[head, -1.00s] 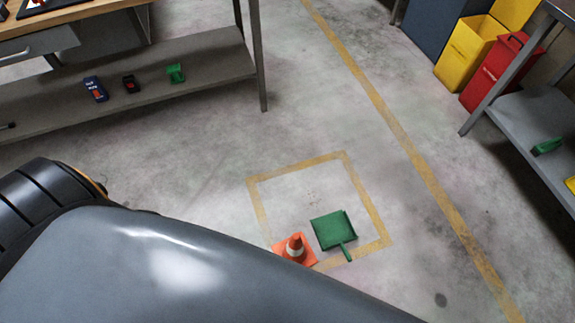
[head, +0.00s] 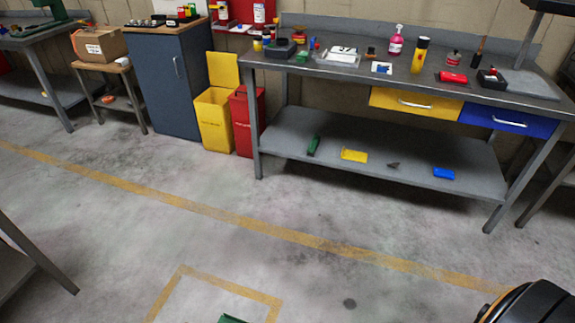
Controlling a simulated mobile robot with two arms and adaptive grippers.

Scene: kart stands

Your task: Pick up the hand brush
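A long green item (head: 313,145) lies on the lower shelf of the workbench ahead. It looks like a hand brush, but it is too small to be sure. A green dustpan (head: 232,319) on the floor is cut off by the bottom edge, with only its top showing. Neither of my grippers is in view. A dark rounded part of my own body with an orange edge shows at the bottom right.
The lower shelf (head: 380,170) also holds a yellow item (head: 354,155), a small dark piece (head: 393,165) and a blue item (head: 444,173). A yellow bin (head: 213,120) and a red bin (head: 241,125) stand left of the bench. The floor before it is clear.

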